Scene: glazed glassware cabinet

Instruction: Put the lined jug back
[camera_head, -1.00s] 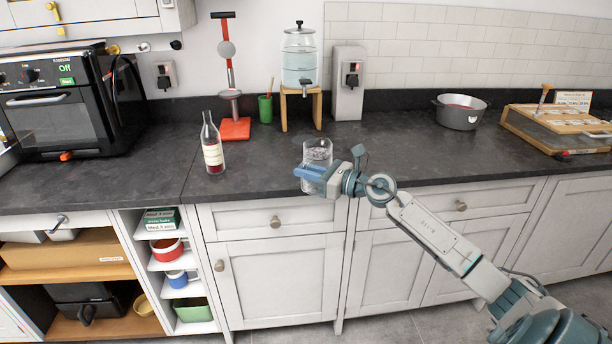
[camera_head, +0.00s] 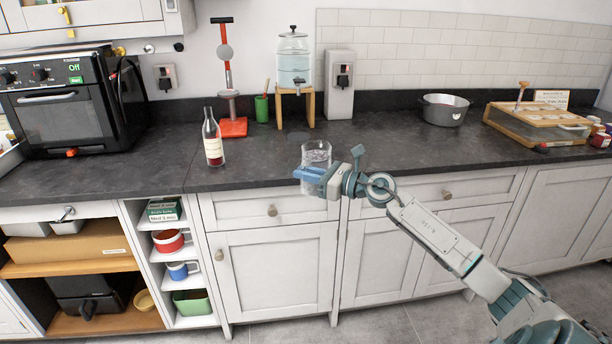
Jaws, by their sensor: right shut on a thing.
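A clear glass jug (camera_head: 317,154) is in the middle of the view, at the front edge of the dark counter. My right gripper (camera_head: 312,177) is shut on it from the front, its blue fingers across the lower part of the glass. The fingers hide part of the jug, and I cannot make out lines on it. Whether its base touches the counter is unclear. My left gripper is not in view. Only the bottom of a wall cabinet (camera_head: 95,18) shows at the top left, with yellow handles.
A bottle with dark red liquid (camera_head: 213,140) stands left of the jug. A red stand (camera_head: 233,127), a green cup (camera_head: 262,109) and a drink dispenser (camera_head: 293,65) stand behind. A grey pot (camera_head: 444,110) and wooden-topped box (camera_head: 535,122) are right. The counter (camera_head: 385,143) between is clear.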

